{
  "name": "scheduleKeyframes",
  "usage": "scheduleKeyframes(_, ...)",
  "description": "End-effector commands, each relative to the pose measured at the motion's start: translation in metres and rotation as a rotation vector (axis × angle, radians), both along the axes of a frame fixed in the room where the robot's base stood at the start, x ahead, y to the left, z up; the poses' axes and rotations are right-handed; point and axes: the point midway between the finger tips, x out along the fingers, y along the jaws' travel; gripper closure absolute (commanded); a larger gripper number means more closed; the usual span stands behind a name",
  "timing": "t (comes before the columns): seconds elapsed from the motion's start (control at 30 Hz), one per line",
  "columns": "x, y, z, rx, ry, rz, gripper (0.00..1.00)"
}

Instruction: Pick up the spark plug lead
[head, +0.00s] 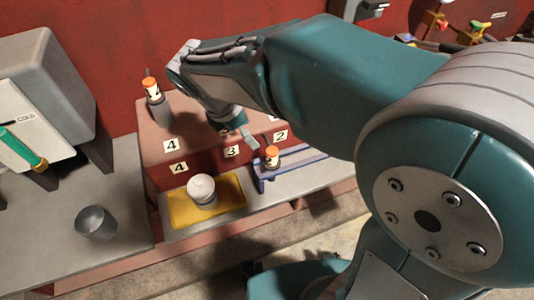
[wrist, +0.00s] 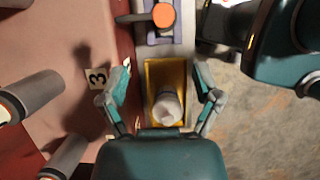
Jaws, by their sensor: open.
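Two orange-topped pieces look like spark plug leads; I cannot tell which one the task means. One lead (head: 152,88) stands on the red engine block (head: 205,172) at its left end. The other lead (head: 272,155) is at the blue rack (head: 262,180), right of the block's front. Its round orange top (wrist: 163,15) also shows at the top of the wrist view, ahead of my fingers. My gripper (head: 249,138) is open and empty above the block's front edge. In the wrist view my gripper's fingers (wrist: 162,68) are spread wide, with a white jar between them lower down.
The white jar (head: 201,188) stands on a yellow tray (head: 232,193) in front of the block. Number labels mark the block. A grey cup (head: 96,222) stands on the left bench, below a grey dispenser (head: 40,85). Grey cylinders (wrist: 30,96) stand at the wrist view's left.

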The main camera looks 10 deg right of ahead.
Motion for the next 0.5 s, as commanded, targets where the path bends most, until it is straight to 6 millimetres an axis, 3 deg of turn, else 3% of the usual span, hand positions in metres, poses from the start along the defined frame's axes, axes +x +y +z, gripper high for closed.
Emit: scheduleKeyframes(0.5, 0.006, -0.021, -0.054, -0.007, 0.005, 0.011, 0.18)
